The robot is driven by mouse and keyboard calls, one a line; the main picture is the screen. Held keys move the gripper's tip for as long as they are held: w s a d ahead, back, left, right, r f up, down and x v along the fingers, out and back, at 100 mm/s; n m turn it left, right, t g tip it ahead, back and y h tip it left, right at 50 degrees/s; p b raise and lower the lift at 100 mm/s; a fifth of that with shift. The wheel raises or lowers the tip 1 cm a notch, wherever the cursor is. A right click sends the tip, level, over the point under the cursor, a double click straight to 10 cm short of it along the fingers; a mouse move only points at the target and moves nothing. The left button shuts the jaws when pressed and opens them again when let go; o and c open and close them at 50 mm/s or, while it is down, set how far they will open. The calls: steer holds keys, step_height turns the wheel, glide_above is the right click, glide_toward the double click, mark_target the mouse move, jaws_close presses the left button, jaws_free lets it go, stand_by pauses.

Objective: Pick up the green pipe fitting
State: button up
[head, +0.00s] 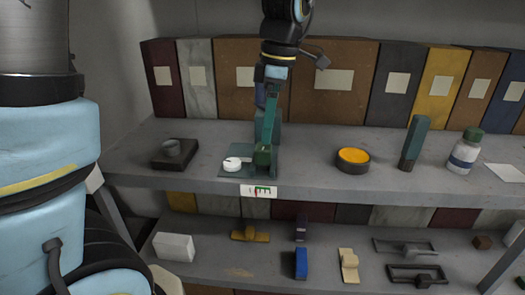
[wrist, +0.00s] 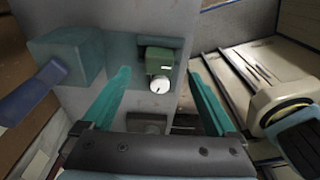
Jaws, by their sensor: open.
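The green fitting (head: 263,157) is a small blocky piece near the front of the upper shelf. A white round knob or cap (head: 233,163) is beside it on a flat teal plate (head: 232,178). In the wrist view the green fitting (wrist: 159,60) lies between the fingers in the picture, with the white cap (wrist: 160,85) just below it. My gripper (wrist: 160,74) is open and empty, pointing down at the fitting. In the head view my gripper (head: 266,143) is over the fitting and partly hides it; I cannot tell the exact gap.
A teal block (wrist: 72,52) with a blue handle (wrist: 35,94) is left in the wrist view. Binders (head: 333,85) line the back.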

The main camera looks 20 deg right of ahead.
mark_target(264, 146)
steer(key=shift+w+a+f+p, duration=0.15)
steer(key=shift+f+p, duration=0.15)
steer(key=shift+f, duration=0.85)
steer(key=shift+w+a+f+p, duration=0.1)
steer(key=shift+a+f+p, duration=0.15)
steer(key=shift+f, duration=0.85)
steer(key=shift+w+a+f+p, duration=0.1)
steer(key=shift+f+p, duration=0.2)
steer(key=shift+f, duration=0.85)
jaws_close()
steer(key=shift+r, duration=0.1)
